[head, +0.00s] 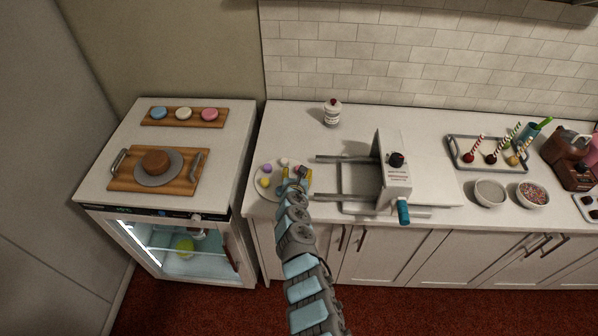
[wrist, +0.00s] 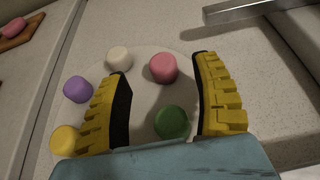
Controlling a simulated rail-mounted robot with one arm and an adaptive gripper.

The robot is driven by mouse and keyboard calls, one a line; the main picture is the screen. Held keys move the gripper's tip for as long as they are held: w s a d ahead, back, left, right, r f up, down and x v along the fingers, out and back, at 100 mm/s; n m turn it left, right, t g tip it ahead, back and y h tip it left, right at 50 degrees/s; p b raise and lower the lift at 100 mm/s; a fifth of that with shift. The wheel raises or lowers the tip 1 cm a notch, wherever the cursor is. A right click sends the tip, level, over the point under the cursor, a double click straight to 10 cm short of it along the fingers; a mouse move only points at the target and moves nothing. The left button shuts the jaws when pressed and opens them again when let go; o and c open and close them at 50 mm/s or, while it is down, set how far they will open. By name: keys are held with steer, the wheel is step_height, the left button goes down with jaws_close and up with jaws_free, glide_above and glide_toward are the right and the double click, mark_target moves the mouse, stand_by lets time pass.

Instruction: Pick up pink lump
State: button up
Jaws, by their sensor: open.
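The pink lump (wrist: 163,68) sits on a round pale plate (wrist: 147,100), near its far edge in the wrist view. My gripper (wrist: 162,80) is open above the plate, its yellow fingers spread on either side. The pink lump shows between the fingertips, apart from both. A green lump (wrist: 172,122) lies between the fingers, closer to the palm. In the head view my gripper (head: 297,178) covers the right part of the plate (head: 259,190); the pink lump is hard to make out there.
A metal-railed machine (head: 397,170) stands on the counter right of the plate; its rail (wrist: 250,12) shows in the wrist view. Left, a board (head: 150,123) carries blue, cream and pink rounds, and another (head: 195,175) holds a cake turntable.

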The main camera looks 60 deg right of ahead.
steer(key=shift+w+d+f+b, duration=0.15)
steer(key=shift+d+b, duration=0.25)
steer(key=shift+d, duration=0.35)
steer(key=shift+d+f+b, duration=0.25)
steer(key=shift+b, duration=0.15)
steer(key=shift+w+d+f+b, duration=0.1)
steer(key=shift+w+d+b, duration=0.35)
steer(key=shift+d+b, duration=0.15)
steer(key=c, duration=1.1)
